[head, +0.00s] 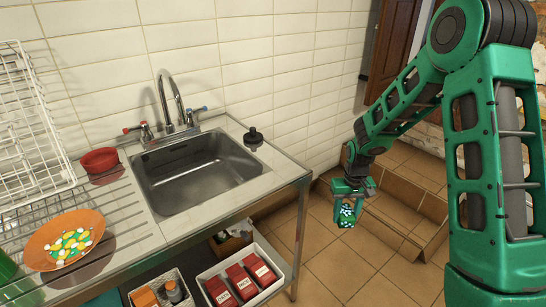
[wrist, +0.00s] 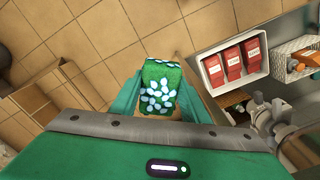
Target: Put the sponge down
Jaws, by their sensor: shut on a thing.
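The sponge (wrist: 160,88) is green with pale blue-white spots. My gripper (wrist: 161,100) is shut on it, with a finger on each side in the wrist view. In the head view my gripper (head: 350,205) hangs over open tiled floor to the right of the sink unit, and the sponge (head: 346,216) shows small between its fingers. The sponge is in the air, clear of the counter.
A steel sink (head: 195,172) is set in the counter (head: 130,228). On it are a red bowl (head: 99,161), an orange plate (head: 65,242), a black stopper-like object (head: 253,136) and a white rack (head: 28,130). A white bin (head: 216,303) of red boxes stands below.

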